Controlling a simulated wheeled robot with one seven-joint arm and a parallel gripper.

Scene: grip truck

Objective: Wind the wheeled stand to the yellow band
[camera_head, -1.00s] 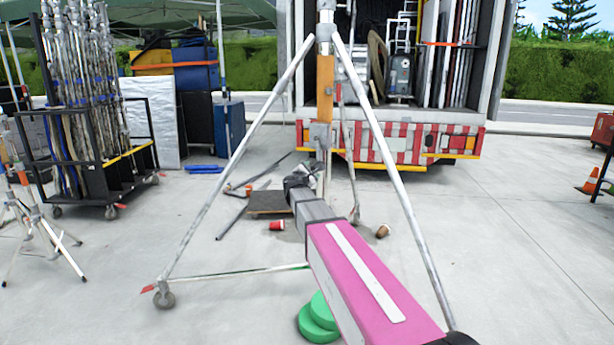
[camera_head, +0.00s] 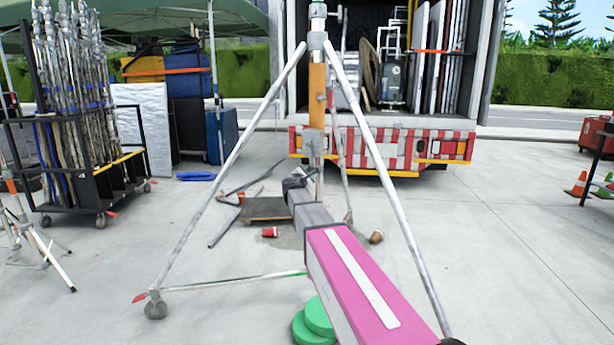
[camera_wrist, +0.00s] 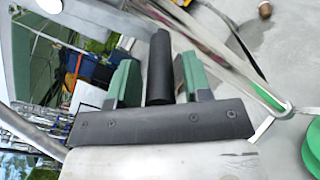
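The wheeled stand (camera_head: 371,130) stands upright ahead, its pale legs spread and a caster at the front left. Its column has an orange section (camera_head: 317,97) below the grey collar; its top is cut off by the frame. I cannot make out a separate yellow band. My gripper (camera_head: 297,181) is at the column, below the orange section. In the wrist view, a black cylindrical handle (camera_wrist: 160,68) lies between my gripper's green fingers (camera_wrist: 160,80). Narrow gaps show beside the handle, so the fingers look open around it. The handle's joint to the stand is hidden.
Green discs (camera_head: 317,320) lie under my arm. A rack of poles (camera_head: 101,193) is at left, the truck (camera_head: 393,149) behind. The concrete at right is mostly clear.

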